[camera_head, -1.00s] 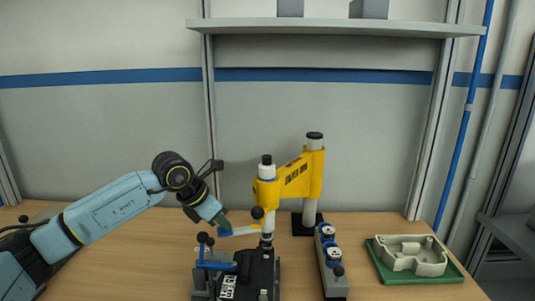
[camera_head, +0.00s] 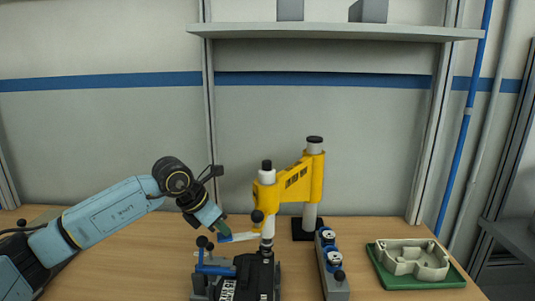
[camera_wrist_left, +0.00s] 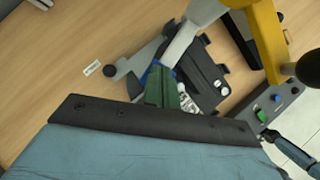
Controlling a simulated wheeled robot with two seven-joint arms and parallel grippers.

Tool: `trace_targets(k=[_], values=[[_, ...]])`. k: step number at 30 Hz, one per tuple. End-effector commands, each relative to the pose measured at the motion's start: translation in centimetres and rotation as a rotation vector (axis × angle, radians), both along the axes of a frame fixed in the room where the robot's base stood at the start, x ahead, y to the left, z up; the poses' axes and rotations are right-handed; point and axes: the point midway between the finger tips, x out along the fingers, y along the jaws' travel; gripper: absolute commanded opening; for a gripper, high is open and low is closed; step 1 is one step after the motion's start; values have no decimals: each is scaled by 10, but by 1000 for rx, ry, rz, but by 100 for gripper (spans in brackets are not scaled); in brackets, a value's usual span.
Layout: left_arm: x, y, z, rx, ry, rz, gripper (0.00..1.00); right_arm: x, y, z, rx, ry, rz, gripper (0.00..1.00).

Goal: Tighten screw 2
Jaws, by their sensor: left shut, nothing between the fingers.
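My left gripper (camera_head: 224,230) is shut with nothing between its fingers. It is close beside the blue-and-white lever (camera_head: 242,237) of the yellow screwdriving stand (camera_head: 293,182); I cannot tell whether they touch. In the left wrist view its green fingers (camera_wrist_left: 170,90) point towards the stand's pale spindle. The black fixture (camera_head: 257,272) is below the spindle, with a blue clamp (camera_head: 215,267) at its left. The fixture also shows in the left wrist view (camera_wrist_left: 203,75). Screw 2 cannot be made out. My right gripper does not show.
A grey control box (camera_head: 333,272) with knobs stands right of the fixture. A beige housing (camera_head: 412,258) sits on a green tray (camera_head: 378,271) at the right. A shelf (camera_head: 330,32) crosses the wall above. The bench between control box and tray is bare.

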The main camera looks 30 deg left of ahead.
Motion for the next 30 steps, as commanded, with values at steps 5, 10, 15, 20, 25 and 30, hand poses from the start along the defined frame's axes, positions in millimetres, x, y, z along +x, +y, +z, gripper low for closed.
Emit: trace_targets(k=[5,10,15,20,25,30], values=[[-2,-1,-6,0,12,-3,0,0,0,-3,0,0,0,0],[-2,-1,-6,0,13,-3,0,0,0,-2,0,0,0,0],[-2,-1,-7,0,12,-3,0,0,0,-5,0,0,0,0],[-2,-1,-8,0,12,-3,0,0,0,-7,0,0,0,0],[-2,-1,-9,0,13,-3,0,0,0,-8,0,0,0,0],[-2,-1,-9,0,13,-3,0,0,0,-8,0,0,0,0]])
